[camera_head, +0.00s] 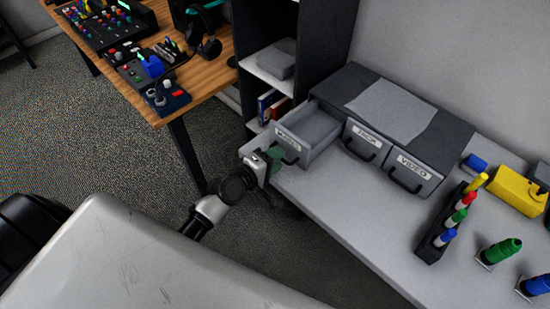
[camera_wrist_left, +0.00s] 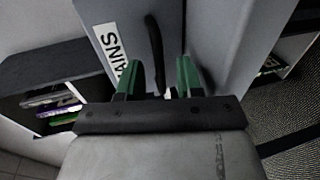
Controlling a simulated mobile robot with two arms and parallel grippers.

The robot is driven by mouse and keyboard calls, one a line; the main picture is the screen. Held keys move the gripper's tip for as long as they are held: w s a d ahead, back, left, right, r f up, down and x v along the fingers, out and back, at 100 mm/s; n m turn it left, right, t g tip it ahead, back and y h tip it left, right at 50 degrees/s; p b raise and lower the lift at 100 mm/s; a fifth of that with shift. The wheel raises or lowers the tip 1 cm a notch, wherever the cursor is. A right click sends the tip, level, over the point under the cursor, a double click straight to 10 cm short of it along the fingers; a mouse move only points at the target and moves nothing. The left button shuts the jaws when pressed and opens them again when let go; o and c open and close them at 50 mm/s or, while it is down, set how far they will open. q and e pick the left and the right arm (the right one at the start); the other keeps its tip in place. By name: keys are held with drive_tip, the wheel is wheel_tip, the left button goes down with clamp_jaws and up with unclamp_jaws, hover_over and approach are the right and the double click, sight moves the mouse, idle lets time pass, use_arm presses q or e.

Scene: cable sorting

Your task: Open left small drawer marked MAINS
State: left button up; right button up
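The left small drawer marked MAINS (camera_head: 287,141) is pulled out from the grey drawer unit (camera_head: 446,137), and its inside shows from above. Its white label (camera_wrist_left: 111,50) and black bar handle (camera_wrist_left: 154,45) show in the left wrist view. My left gripper (camera_head: 273,157) is at the drawer's front. In the left wrist view its green fingertips (camera_wrist_left: 159,78) are apart, with the handle's near end between them and a gap at the sides. Contact with the handle cannot be told. My right gripper is in neither view.
The drawers marked INDR or similar (camera_head: 366,138) and VIDEO (camera_head: 413,168) are shut. A marker rack (camera_head: 437,238), a yellow device (camera_head: 516,190) and green and blue connectors stand on the grey table (camera_head: 345,210). A shelf (camera_head: 265,75) and wooden desk (camera_head: 212,68) stand behind left.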

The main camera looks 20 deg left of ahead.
use_arm(q)
drive_tip(key=b+v, duration=0.1)
drive_tip(key=v, duration=1)
drive_tip(key=shift+b, duration=0.3)
drive_tip(key=shift+w, duration=0.1)
